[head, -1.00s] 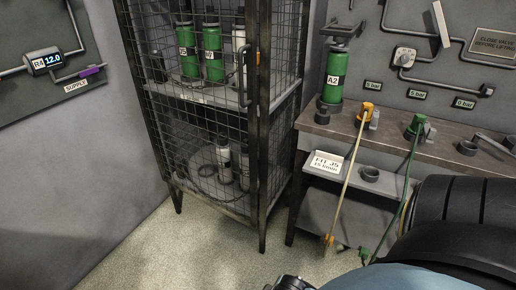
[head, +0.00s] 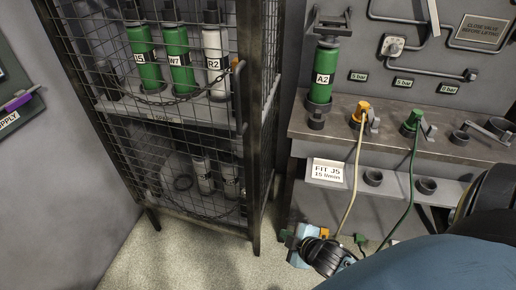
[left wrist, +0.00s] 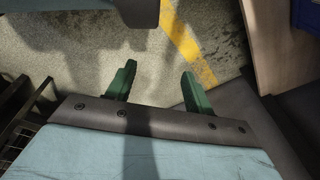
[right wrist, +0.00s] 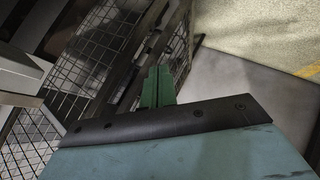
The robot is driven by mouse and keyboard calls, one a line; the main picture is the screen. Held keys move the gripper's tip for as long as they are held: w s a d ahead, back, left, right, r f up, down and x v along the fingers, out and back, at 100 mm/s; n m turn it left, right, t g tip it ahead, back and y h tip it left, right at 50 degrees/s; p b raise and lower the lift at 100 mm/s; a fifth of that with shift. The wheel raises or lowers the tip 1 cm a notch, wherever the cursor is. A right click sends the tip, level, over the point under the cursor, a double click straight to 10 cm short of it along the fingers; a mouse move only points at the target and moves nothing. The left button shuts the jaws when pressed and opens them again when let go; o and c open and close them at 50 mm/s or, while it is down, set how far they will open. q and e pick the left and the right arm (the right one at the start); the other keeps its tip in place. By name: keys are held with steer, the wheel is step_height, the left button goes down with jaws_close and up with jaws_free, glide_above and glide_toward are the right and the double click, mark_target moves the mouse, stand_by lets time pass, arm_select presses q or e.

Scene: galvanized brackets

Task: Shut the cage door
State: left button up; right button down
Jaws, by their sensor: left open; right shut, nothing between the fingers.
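The cage (head: 258,200) stands left of the middle in the head view, with dark posts and wire mesh. Its front mesh door (head: 92,130) spans the front, with an upright handle (head: 238,98) near the right post. The door looks near its frame, but I cannot tell whether it is flush. My right gripper (head: 286,236) is low, right of the cage and apart from the handle. In the right wrist view its green fingers (right wrist: 158,86) are together and empty, with cage mesh (right wrist: 98,48) beyond. My left gripper (left wrist: 158,72) is open and empty over the floor, outside the head view.
Green and white cylinders (head: 177,60) stand on the cage shelves. A steel bench (head: 340,128) on the right holds green cylinder A2 (head: 323,75), with yellow and green hoses (head: 409,185) hanging down. Floor (head: 190,250) is clear before the cage.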

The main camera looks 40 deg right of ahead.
step_height(320, 180, up, 20)
steer(key=w+f+n+t+y+p, duration=0.1)
steer(key=w+n+t+y+p, duration=0.2)
steer(key=n+t+y+p, duration=0.7)
arm_select(q)
steer(key=s+f+g+b, duration=0.1)
steer(key=s+b, duration=0.3)
steer(key=s, duration=0.8)
steer(key=shift+a+f+b, duration=0.3)
steer(key=shift+f, duration=0.1)
arm_select(e)
steer(key=w+a+n+g+h, duration=0.1)
steer(key=w+n+g+h, duration=0.1)
steer(key=w, duration=0.9)
steer(key=shift+r+n+g, duration=0.2)
steer(key=shift+n+g, duration=0.4)
steer(key=shift+g, duration=0.3)
arm_select(q)
steer(key=shift+s, duration=0.1)
